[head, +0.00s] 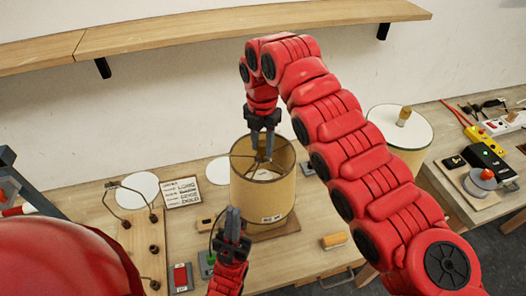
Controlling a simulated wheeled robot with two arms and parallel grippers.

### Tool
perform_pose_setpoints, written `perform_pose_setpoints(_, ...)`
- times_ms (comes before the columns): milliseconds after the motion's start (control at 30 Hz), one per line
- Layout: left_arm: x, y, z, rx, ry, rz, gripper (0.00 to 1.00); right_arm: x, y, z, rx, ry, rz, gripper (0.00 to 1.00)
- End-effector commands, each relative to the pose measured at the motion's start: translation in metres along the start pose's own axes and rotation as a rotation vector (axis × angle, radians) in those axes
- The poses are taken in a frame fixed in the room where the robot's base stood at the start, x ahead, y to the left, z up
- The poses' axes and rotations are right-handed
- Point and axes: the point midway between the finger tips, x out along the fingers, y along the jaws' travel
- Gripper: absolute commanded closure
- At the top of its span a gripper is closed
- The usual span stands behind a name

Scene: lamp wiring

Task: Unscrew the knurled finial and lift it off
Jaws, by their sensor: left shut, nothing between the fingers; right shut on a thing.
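A tan drum lampshade (262,200) stands upright on a wooden base on the bench, its open top showing a dark wire spider inside. My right gripper (263,157) reaches down from above into the shade's opening, at its middle. It is shut on the knurled finial, which is too small and too covered by the fingers to make out. My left gripper (233,222) points up in front of the shade's lower left side. It is shut and empty.
A second shade with a pale top (400,132) stands at the right. At left is a wooden board (143,245) with wires and posts, plus a white disc (138,190) and a written card (180,192). A wooden-backed brush (334,240) lies right of the lamp. A shelf (200,32) runs above.

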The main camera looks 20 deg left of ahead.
Motion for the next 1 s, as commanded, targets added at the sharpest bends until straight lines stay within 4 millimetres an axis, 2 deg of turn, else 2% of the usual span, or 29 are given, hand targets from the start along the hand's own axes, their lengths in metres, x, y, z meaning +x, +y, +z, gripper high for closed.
perform_pose_setpoints(667,0.021,-0.001,-0.004,0.000,0.000,0.000,1.00,-0.036,0.000,0.000,0.000,-0.001,0.001,1.00)
perform_pose_setpoints(1000,0.022,-0.001,-0.004,0.000,0.000,0.000,1.00,-0.037,0.000,0.000,0.000,-0.001,0.001,1.00)
